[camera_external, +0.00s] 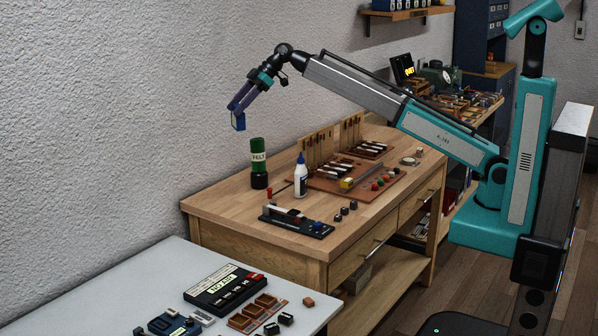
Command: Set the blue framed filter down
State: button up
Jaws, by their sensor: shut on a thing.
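My gripper (235,107) is at the end of my raised arm, pointing down in front of the white wall. It is shut on the blue framed filter (239,122), a small dark blue piece at its tip. The filter hangs in the air, apart from the bench, a little above and left of the green FELT container in the picture. The filter's face and frame are too small to make out.
The wooden bench (222,205) holds a green FELT container (258,158), a white glue bottle (300,178), a black fixture (296,222) and a brown board with piano parts. A pale table (110,292) in front carries a black device (224,288). The bench's left end is bare.

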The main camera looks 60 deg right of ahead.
jog(key=s+a+n+g, duration=0.1)
jog(key=s+a+n, duration=0.15)
jog(key=a, duration=0.25)
notch_tip(320, 180, down, 17)
jog(key=shift+a+y, duration=0.2)
jog(key=shift+y, duration=0.2)
jog(key=shift+s+f, duration=0.1)
jog(key=shift+f, duration=0.05)
notch_tip(320, 180, down, 6)
jog(key=p, duration=0.1)
dwell(0.4)
jog(key=shift+f+p, duration=0.1)
jog(key=shift+p, duration=0.2)
jog(key=shift+f+p, duration=0.5)
jog(key=shift+f, duration=1.35)
jog(key=shift+f, duration=0.2)
